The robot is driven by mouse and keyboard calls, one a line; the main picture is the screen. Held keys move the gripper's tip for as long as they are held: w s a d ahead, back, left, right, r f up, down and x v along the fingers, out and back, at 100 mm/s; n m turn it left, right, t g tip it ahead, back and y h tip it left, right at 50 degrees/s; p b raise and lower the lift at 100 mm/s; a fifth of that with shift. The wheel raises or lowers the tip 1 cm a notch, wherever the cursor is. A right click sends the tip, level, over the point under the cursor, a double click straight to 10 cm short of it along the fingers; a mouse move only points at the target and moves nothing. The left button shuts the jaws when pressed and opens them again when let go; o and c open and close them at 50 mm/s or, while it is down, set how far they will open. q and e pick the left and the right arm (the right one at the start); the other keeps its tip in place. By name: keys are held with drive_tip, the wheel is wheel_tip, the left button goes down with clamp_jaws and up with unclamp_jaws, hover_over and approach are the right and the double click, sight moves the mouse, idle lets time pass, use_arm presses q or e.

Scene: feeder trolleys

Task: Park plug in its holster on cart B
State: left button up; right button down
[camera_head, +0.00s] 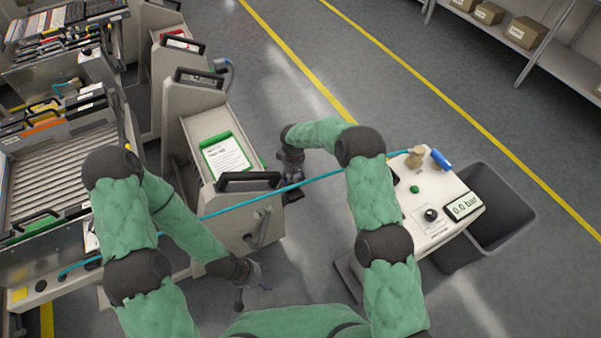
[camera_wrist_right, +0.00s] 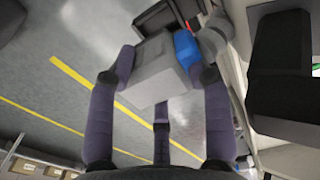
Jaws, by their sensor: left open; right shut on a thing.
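My right gripper (camera_wrist_right: 163,85) is shut on a grey block-shaped plug (camera_wrist_right: 155,72), with a blue part (camera_wrist_right: 187,47) at its upper right. In the head view my right gripper (camera_head: 292,168) is beside the near cart (camera_head: 205,125), just beyond its black handle; the plug is hard to make out there. My left gripper (camera_head: 254,282) is open and empty, low in front of that cart. A grey bracket (camera_head: 262,222) shows on the cart's end. I cannot tell which cart is B or which part is the holster.
A blue hose (camera_head: 320,178) stretches from the pressure console (camera_head: 432,190) towards the left cart. A black handle (camera_wrist_right: 280,70) is close right of the gripper. Open floor lies beyond, with yellow lines and shelves.

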drive_tip(key=shift+w+a+f, duration=0.15)
drive_tip(key=shift+a+f, duration=0.15)
drive_tip(key=shift+f, duration=0.55)
drive_tip(key=shift+f, duration=0.1)
drive_tip(key=shift+f+b, duration=0.5)
drive_tip(key=shift+f, duration=0.95)
drive_tip(key=shift+f, duration=1.15)
idle(0.4)
drive_tip(key=shift+c, duration=2.2)
unclamp_jaws()
drive_tip(key=shift+f, duration=0.1)
